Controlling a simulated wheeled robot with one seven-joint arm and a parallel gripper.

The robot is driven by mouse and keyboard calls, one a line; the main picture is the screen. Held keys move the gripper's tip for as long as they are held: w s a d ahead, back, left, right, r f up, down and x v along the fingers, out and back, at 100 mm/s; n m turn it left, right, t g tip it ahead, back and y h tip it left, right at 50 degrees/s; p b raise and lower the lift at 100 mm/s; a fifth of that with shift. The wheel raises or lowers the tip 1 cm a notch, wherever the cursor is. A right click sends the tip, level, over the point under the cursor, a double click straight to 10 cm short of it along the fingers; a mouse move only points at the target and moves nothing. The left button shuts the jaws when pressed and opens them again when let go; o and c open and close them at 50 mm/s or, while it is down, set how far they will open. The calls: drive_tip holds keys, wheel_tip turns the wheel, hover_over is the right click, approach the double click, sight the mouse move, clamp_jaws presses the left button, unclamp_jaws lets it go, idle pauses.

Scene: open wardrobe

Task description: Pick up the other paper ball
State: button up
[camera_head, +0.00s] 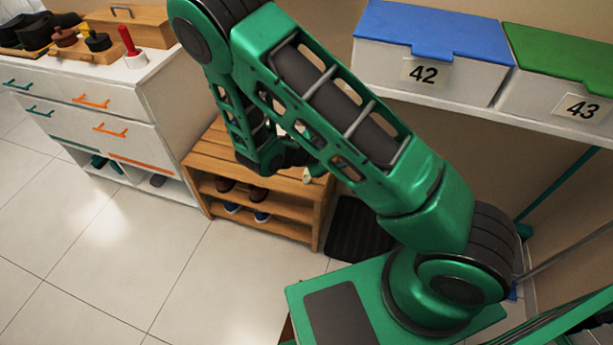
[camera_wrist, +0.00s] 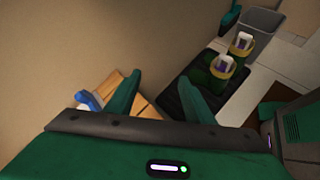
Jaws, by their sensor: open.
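My gripper (camera_wrist: 159,79) is open in the wrist view, its two green fingers apart with nothing between them. Wall and some wooden slats show past the fingers. In the head view my arm hides most of the gripper, over the wooden shoe rack (camera_head: 232,140). A small pale thing (camera_head: 307,175) shows beside my arm at the rack's right end; I cannot tell whether it is a paper ball. In the wrist view, two dark green boots (camera_wrist: 222,66) (camera_wrist: 242,43) have whitish things in their tops. I cannot make out a paper ball for certain.
The boots stand on a black tray (camera_wrist: 185,97), with a grey bin (camera_wrist: 262,22) beyond. A blue and white thing (camera_wrist: 88,101) is left of the fingers. A white dresser (camera_head: 110,100) and shelf boxes (camera_head: 425,52) flank the rack. Floor in front is clear.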

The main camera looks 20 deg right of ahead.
drive_tip(key=w+a+f+n+t, duration=0.1)
drive_tip(key=a+f+n+t, duration=0.3)
drive_tip(key=a+f+n, duration=0.25)
drive_tip(key=n+t+y, duration=0.2)
drive_tip(key=n+t, duration=0.1)
drive_tip(key=n, duration=0.4)
approach(308, 175)
drive_tip(key=f, duration=0.2)
drive_tip(key=shift+n, duration=0.25)
drive_tip(key=x, duration=0.6)
drive_tip(key=shift+w+d+r, duration=0.1)
drive_tip(key=shift+w+d, duration=0.1)
drive_tip(key=shift+w, duration=0.05)
drive_tip(key=shift+w+a+x, duration=0.15)
drive_tip(key=shift+x, duration=1.1)
drive_tip(key=shift+w+a+x, duration=0.1)
drive_tip(key=shift+a+x, duration=0.05)
drive_tip(key=shift+x, duration=1.15)
drive_tip(key=c, duration=1.1)
